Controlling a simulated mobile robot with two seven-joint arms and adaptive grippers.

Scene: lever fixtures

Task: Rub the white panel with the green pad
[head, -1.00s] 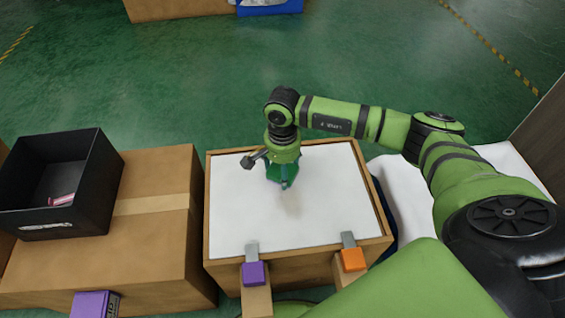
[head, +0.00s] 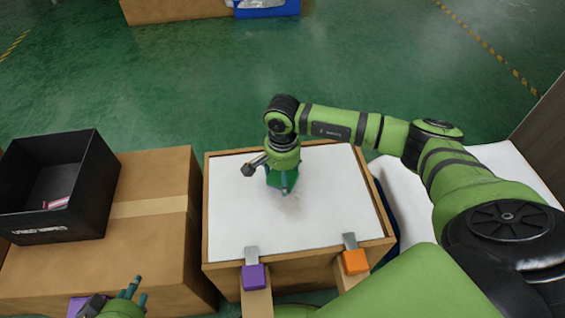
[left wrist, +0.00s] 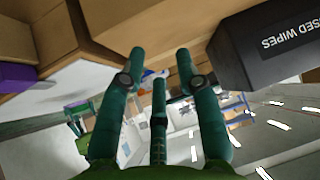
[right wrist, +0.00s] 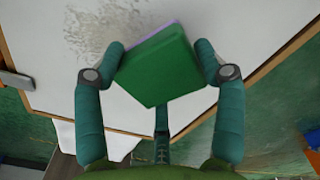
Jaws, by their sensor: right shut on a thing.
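The white panel (head: 325,215) lies in a wooden frame in the middle of the head view, with a grey-brown smudge (head: 293,208) on it. The smudge also shows in the right wrist view (right wrist: 92,28). My right gripper (head: 283,181) is over the panel, behind the smudge. It is shut on the green pad (right wrist: 160,67), which has a thin purple layer on its panel side. I cannot tell whether the pad touches the panel. My left gripper (head: 134,289) is open and empty at the lower left, near the cardboard box. Its spread fingers show in the left wrist view (left wrist: 160,55).
A black bin (head: 85,190) with a pink-and-white item stands on the cardboard box (head: 160,235). A purple clip (head: 254,277) and an orange clip (head: 355,262) sit at the panel's front edge. A purple object (head: 76,304) is partly hidden by my left gripper.

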